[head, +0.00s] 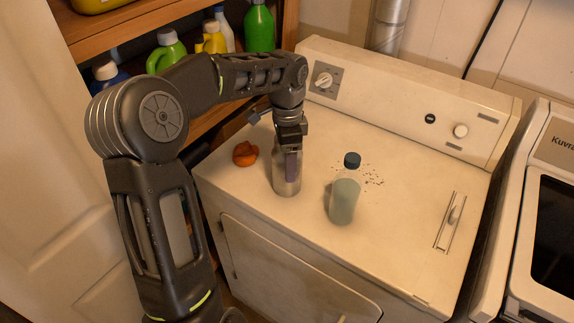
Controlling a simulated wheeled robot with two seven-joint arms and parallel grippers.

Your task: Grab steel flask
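The steel flask (286,187) is a shiny metal cylinder standing upright on the white dryer top (400,197), left of its middle. My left gripper (290,163) points straight down over it. One dark finger shows in front of the flask's upper body; the other finger and the flask's top are hidden. I cannot tell whether the fingers press on the flask. My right gripper is out of view.
A translucent bottle with a dark cap (344,200) stands right of the flask. Small dark specks lie behind the bottle. The dryer's raised control panel (400,108) bounds the back; the right side is mostly clear.

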